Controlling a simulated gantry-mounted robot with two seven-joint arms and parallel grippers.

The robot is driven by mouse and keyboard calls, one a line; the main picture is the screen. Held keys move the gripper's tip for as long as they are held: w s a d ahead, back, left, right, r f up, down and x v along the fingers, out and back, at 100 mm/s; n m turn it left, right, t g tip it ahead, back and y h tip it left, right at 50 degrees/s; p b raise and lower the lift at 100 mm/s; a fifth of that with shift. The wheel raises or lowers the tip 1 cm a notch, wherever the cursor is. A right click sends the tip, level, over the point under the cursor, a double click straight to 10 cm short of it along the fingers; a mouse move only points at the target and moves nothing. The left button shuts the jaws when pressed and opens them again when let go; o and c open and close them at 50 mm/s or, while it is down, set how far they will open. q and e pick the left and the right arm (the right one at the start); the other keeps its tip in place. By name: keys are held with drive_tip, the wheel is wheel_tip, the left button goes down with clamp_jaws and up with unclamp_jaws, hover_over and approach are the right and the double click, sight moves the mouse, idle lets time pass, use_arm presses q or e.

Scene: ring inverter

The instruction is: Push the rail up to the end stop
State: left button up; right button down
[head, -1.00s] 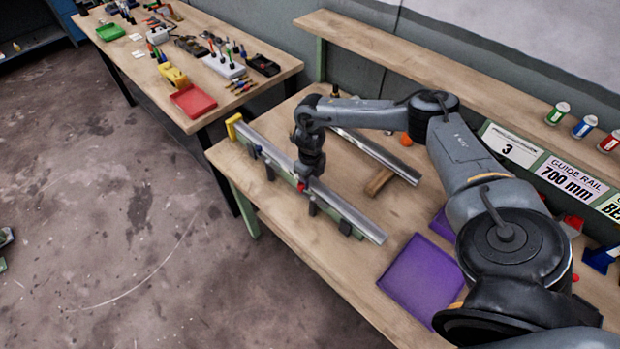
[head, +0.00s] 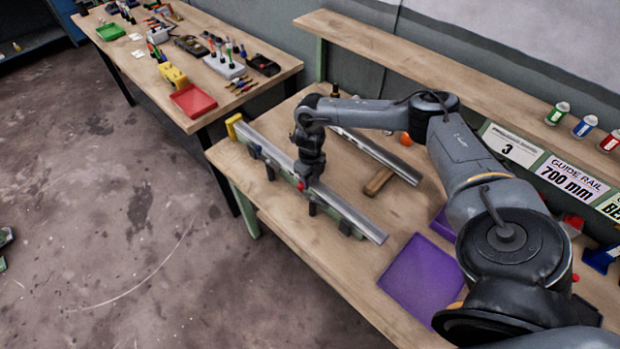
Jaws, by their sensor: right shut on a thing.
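A long silver rail (head: 347,211) lies in a green fixture (head: 345,229) along the front of the workbench, running from upper left to lower right. A yellow end stop (head: 233,126) stands at the fixture's far left end. From this distance I cannot tell whether the rail touches it. My right gripper (head: 302,182) points down and is shut on the rail near its middle. The fingertips are small and partly hidden by the wrist. Dark clamps (head: 254,151) sit along the fixture. My left gripper is not in view.
A second silver rail (head: 377,155) lies behind, resting on a wooden block (head: 378,182). A purple tray (head: 421,279) is at the bench's right. Cans (head: 557,113) stand on the back shelf. Another table (head: 203,126) with tools is at the upper left.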

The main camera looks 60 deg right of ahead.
drive_tip(key=c, duration=0.5)
unclamp_jaws()
wheel_tip(320, 180, up, 11)
drive_tip(key=p, duration=0.2)
drive_tip(key=shift+p, duration=0.3)
idle(0.4)
